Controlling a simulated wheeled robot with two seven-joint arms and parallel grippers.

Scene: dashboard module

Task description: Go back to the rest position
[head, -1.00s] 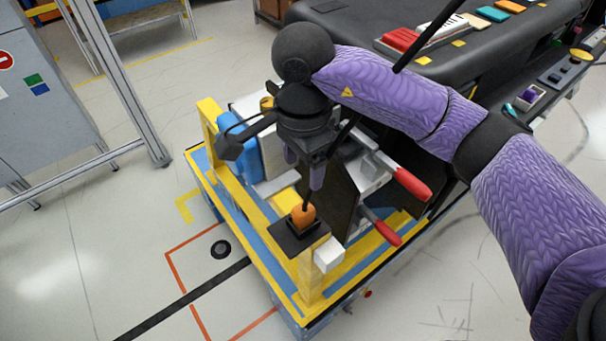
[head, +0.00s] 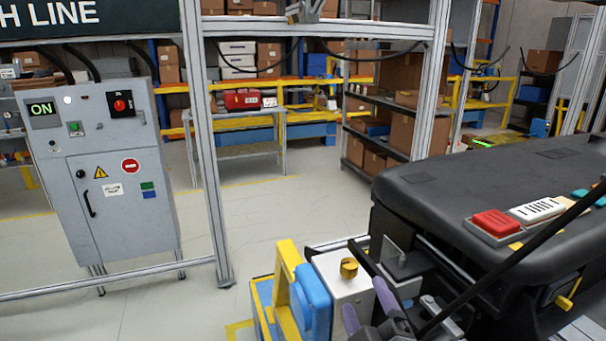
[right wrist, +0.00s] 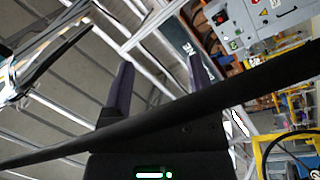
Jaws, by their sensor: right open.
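My right gripper (head: 367,306) is at the bottom of the head view, with two purple fingers spread apart. In the right wrist view the same gripper (right wrist: 160,78) is open, with nothing between its fingers. In the head view it is in front of the white box with a yellow knob (head: 348,270) on the yellow-framed fixture (head: 287,262). Whether it touches anything there cannot be told. Most of my right arm is below the picture edge. My left gripper is not in view.
The black dashboard module (head: 450,190) fills the right side, with red and white pieces on top. A blue part (head: 312,300) is on the fixture. A grey control cabinet (head: 110,190) and metal frame posts (head: 205,150) stand at left. Floor between is clear.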

